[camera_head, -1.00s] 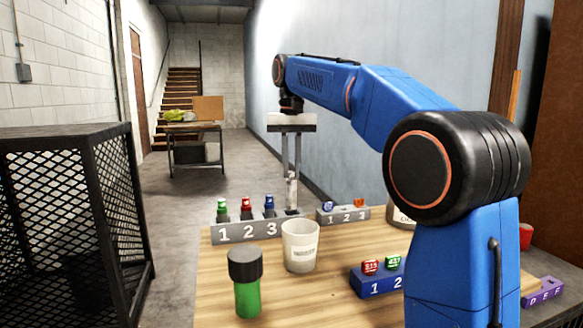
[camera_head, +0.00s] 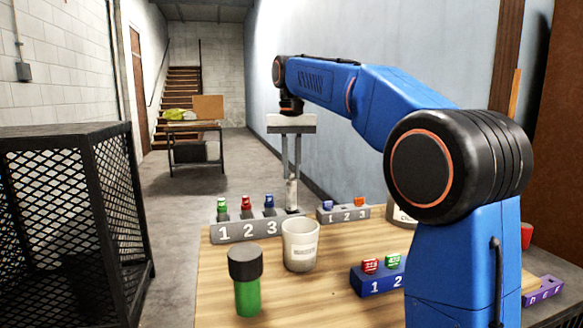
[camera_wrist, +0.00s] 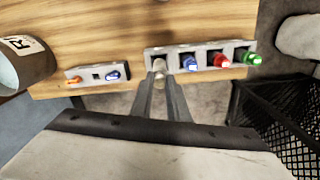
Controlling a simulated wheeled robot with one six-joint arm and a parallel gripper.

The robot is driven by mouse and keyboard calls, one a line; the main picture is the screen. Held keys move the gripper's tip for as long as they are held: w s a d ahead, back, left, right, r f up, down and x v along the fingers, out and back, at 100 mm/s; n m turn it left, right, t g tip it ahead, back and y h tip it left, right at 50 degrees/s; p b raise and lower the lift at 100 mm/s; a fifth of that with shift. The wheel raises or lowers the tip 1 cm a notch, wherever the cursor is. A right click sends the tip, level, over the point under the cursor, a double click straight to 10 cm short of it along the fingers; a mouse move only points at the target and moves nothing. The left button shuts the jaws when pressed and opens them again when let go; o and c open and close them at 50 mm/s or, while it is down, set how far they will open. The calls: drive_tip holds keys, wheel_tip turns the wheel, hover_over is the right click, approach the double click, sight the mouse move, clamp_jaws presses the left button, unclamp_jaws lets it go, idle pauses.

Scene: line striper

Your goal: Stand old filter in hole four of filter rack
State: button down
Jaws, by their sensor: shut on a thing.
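The old filter, a pale grey cylinder (camera_head: 291,193), stands upright between the fingers of my gripper (camera_head: 291,182), which is shut on it. It also shows in the wrist view (camera_wrist: 159,69), at the end of the filter rack beside the blue-topped piece. The filter rack (camera_head: 246,232) is a grey block numbered 1, 2, 3, with the fourth place at its right end. Green, red and blue-topped pieces stand in holes one to three. The filter's lower end is at hole four; I cannot tell how deep it sits.
A smaller grey rack (camera_head: 343,215) stands right of the filter rack. A whitish cup (camera_head: 300,246) and a green bottle with black cap (camera_head: 246,282) stand in front. A blue rack (camera_head: 376,280) is nearer right. A black mesh cage (camera_head: 70,220) stands left of the table.

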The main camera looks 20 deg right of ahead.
sight(291, 181)
drive_tip(key=shift+f, duration=2.75)
idle(1.5)
drive_tip(key=c, duration=1.3)
unclamp_jaws()
drive_tip(key=shift+r, duration=0.15)
drive_tip(key=shift+r, duration=3.35)
